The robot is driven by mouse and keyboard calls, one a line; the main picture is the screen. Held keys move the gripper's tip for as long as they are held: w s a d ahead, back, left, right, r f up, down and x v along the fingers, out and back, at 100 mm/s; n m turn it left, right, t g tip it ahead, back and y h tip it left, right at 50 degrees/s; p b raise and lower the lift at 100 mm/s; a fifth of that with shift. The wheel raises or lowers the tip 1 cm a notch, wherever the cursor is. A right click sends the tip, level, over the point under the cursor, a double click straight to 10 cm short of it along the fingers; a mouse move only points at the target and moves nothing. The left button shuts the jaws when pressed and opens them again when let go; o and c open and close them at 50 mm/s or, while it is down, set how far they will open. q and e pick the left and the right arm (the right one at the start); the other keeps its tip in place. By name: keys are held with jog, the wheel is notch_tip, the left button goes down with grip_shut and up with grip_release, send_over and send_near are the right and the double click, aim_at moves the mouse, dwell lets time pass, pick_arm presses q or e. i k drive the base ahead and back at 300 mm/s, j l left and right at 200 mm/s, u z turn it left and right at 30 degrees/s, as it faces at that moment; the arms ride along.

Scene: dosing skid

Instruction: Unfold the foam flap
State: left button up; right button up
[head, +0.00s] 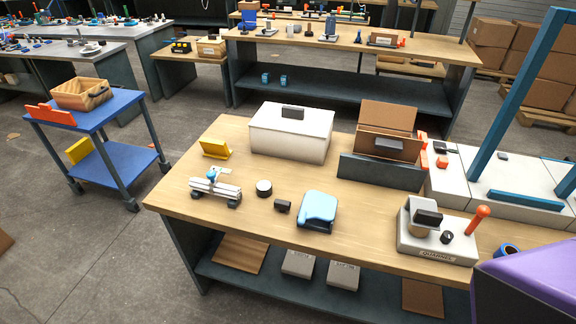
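I cannot tell for certain which thing is the foam flap. A brown upright panel (388,117) stands at the back right of the wooden bench, with a lower brown panel in front of it carrying a dark grey block (389,144). A dark board (380,173) stands in front of them and hides their lower part. A light blue rounded piece (318,207) with a raised part lies near the bench's front edge. Neither of my grippers is in view.
A purple block (530,285) fills the lower right corner. A blue cart (95,110) stands left.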

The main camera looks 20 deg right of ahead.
aim_at(317, 204)
jog(key=z, duration=0.85)
